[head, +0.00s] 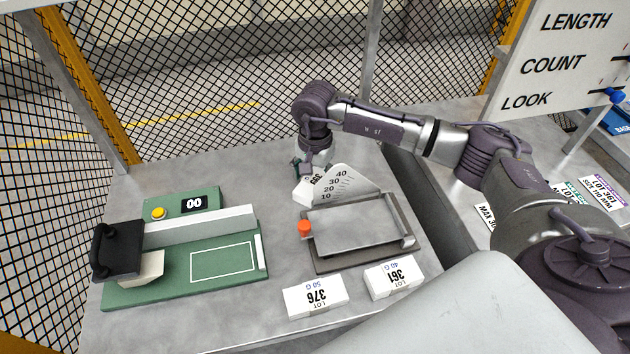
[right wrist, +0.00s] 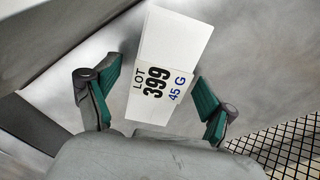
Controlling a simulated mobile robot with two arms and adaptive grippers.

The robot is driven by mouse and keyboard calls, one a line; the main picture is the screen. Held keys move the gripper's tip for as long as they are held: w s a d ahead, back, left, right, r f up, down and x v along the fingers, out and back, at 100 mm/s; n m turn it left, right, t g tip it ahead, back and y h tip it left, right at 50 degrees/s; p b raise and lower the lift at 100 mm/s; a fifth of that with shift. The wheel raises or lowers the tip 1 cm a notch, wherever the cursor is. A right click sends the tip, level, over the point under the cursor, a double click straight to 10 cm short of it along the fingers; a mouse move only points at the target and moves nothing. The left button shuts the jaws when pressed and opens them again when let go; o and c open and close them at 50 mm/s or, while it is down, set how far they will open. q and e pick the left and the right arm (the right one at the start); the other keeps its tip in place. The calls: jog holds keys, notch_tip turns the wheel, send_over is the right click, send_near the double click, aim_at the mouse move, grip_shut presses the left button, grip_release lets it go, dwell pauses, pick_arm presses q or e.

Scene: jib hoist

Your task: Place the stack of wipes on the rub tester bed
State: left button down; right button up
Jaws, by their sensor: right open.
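A white stack of wipes marked LOT 399, 45 G (right wrist: 155,80) lies on the table behind the tilting plate; it also shows partly in the head view (head: 306,190). My right gripper (head: 305,164) is over it, pointing down. In the right wrist view my right gripper (right wrist: 159,85) is open, a green-padded finger on either side of the stack with a gap at each. Two more white stacks, LOT 376 (head: 314,297) and LOT 361 (head: 390,278), lie at the front. The green rub tester (head: 180,289) has a white-outlined bed (head: 222,262), which is bare. My left gripper is not in view.
A tilting metal plate (head: 355,226) with an angle scale and orange knob stands between the stacks. The tester's black-handled head (head: 118,250) is at its left end. Mesh fencing (head: 200,70) stands behind the table. A board (head: 560,55) is at upper right.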

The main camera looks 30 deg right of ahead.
jog(key=c, duration=1.4)
